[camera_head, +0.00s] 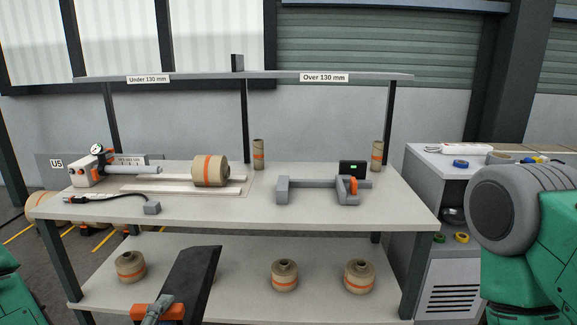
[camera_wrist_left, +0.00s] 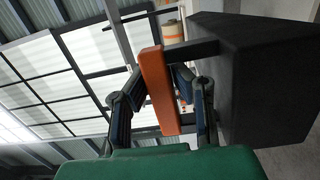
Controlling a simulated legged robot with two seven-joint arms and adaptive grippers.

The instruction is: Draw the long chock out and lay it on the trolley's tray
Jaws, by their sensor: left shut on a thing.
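The long chock (camera_head: 192,278) is a dark wedge with an orange handle (camera_head: 170,312), tilted up in front of the bench's lower shelf at the bottom of the head view. My left gripper (camera_head: 154,312) is shut on the orange handle. In the left wrist view the handle (camera_wrist_left: 160,90) runs between the two fingers (camera_wrist_left: 160,95), and the dark chock body (camera_wrist_left: 262,80) fills the right side. The chock's lower end is cut off in the head view. I cannot make out a trolley or tray. My right gripper is out of view.
A bench (camera_head: 300,218) stands ahead, with a spindle and kraft roll (camera_head: 210,171) on the left and a grey measuring fixture (camera_head: 310,190) on the right. Several rolls sit on its lower shelf (camera_head: 240,300). A grey cabinet (camera_head: 425,165) stands at right, behind my right arm.

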